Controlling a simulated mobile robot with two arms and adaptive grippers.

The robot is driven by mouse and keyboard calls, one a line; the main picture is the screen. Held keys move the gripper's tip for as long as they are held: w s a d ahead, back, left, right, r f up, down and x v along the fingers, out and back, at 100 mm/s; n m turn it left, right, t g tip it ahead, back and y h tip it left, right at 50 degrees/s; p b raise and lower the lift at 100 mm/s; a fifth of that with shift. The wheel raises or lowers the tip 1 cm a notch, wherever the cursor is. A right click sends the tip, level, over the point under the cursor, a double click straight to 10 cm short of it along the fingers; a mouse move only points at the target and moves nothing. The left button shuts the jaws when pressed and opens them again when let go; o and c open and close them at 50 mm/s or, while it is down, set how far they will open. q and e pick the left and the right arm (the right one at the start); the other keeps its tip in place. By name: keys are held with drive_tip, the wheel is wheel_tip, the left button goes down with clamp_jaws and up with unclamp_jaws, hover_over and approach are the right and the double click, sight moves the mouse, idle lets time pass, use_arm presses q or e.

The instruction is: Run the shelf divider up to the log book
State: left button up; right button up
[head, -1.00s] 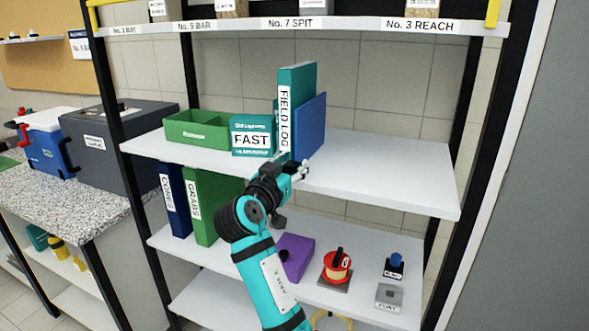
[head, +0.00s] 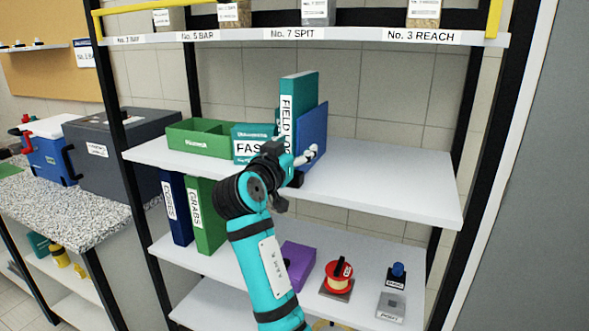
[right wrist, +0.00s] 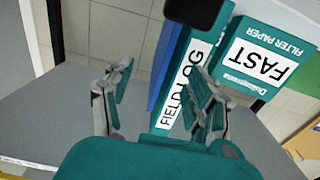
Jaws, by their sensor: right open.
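The log book (head: 303,88) is a tall teal binder labelled FIELD LOG, upright on the middle shelf. A blue upright panel (head: 314,128), which looks like the shelf divider, stands close on its right; whether they touch I cannot tell. My right gripper (head: 308,156) is open in front of them, covering the lower part of the log book. In the right wrist view, the log book (right wrist: 186,82) and the blue panel (right wrist: 166,58) show beyond the two spread fingers (right wrist: 163,100), with nothing held. My left gripper is out of view.
A teal FAST filter paper box (head: 246,146) and a green tray (head: 200,140) stand left of the log book. The middle shelf (head: 395,185) is clear to the right. Binders, a purple box (head: 297,262) and a red spool (head: 339,270) occupy the shelf below.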

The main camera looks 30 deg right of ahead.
sight(298, 129)
drive_tip(key=shift+r, duration=2)
